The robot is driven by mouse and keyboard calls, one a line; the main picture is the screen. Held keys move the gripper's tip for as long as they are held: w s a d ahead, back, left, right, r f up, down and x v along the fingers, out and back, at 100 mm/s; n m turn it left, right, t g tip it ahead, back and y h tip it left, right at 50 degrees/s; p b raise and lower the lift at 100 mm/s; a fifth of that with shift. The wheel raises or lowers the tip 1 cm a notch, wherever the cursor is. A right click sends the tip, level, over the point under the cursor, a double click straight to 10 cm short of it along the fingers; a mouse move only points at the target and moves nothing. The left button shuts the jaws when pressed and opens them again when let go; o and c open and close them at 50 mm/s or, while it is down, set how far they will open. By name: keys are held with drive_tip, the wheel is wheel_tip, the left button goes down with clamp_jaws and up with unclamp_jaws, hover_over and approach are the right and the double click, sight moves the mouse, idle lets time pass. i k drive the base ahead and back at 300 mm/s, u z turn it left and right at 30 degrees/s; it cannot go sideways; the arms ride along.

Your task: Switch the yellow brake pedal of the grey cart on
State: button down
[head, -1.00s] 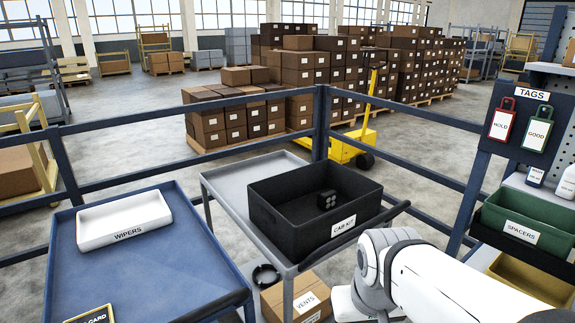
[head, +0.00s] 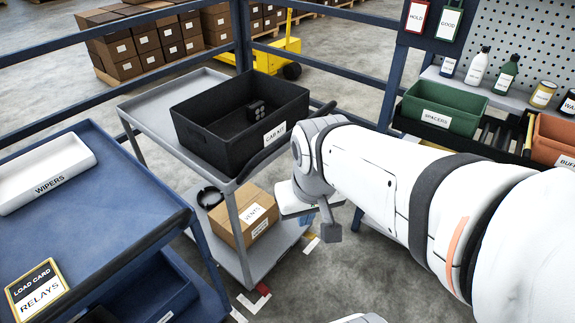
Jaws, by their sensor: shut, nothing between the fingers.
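The grey cart (head: 160,112) stands left of my arm in the head view, with a grey top tray, grey legs and a lower shelf. The yellow brake pedal cannot be made out; small coloured patches show near the cart's feet, but I cannot tell that any is the pedal. My gripper (head: 331,231) is a small grey part below my wrist, right of the cart's lower shelf. It is shut and empty. My wrist partly hides it, and its distance from the cart is unclear.
A black cab kit bin (head: 195,135) sits on the cart; a vents box (head: 232,228) and a black ring (head: 210,197) are on its lower shelf. A blue trolley (head: 120,215) stands left. A blue rail (head: 340,70) runs behind. Shelving with a green bin (head: 445,122) is at right.

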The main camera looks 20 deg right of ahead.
sight(310, 236)
drive_tip(key=u, duration=0.35)
drive_tip(key=k, duration=1)
drive_tip(key=z, duration=0.7)
drive_tip(key=i, duration=1)
drive_tip(key=z, duration=0.1)
drive_tip(key=k, duration=0.3)
drive_tip(key=u, duration=0.1)
